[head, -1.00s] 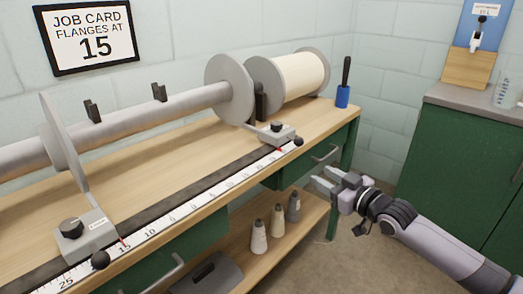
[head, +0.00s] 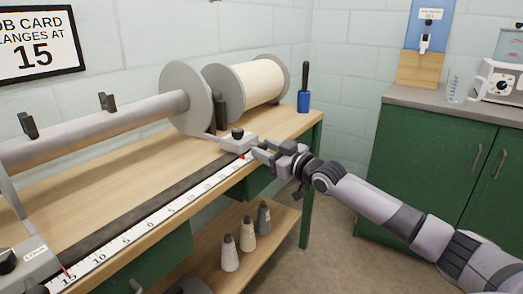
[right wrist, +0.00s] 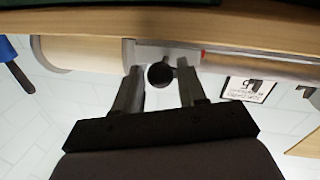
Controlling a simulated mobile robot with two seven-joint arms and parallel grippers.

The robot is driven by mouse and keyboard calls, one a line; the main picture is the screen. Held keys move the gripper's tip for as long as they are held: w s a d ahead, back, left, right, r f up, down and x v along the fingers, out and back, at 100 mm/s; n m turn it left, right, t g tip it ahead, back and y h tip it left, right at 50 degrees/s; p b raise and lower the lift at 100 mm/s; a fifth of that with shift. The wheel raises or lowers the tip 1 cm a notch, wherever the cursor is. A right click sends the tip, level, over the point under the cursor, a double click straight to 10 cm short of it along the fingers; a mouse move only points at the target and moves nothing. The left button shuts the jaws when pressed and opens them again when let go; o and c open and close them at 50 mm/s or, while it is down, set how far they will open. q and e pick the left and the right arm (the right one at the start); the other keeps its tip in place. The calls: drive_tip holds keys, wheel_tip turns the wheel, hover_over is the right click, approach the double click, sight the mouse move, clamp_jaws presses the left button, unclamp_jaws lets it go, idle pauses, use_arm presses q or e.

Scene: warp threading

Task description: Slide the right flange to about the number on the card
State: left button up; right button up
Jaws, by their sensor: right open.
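The right flange (head: 187,98) is a grey disc on the long roller (head: 110,128). Its grey slider block (head: 238,143) with a dark top knob sits near the right end of the white scale (head: 160,214); the number there is too small to read. My right gripper (head: 264,152) is open at the block's front. In the right wrist view its fingers (right wrist: 159,80) stand either side of the block's black ball knob (right wrist: 161,74). The job card (head: 38,47) reads 15. The left flange's block (head: 24,266) has its red pointer near 15. My left gripper is not in view.
A wound spool (head: 262,82) and a blue cup with a black handle (head: 304,100) stand at the bench's right end. Several cones (head: 247,229) stand on the lower shelf. A green cabinet (head: 420,160) is at right. The floor between is clear.

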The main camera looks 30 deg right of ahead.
drive_tip(key=shift+w+a, duration=0.15)
drive_tip(key=shift+w, duration=0.65)
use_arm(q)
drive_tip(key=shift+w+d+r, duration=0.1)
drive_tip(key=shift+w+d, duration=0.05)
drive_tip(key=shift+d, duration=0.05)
use_arm(e)
drive_tip(key=shift+w, duration=0.1)
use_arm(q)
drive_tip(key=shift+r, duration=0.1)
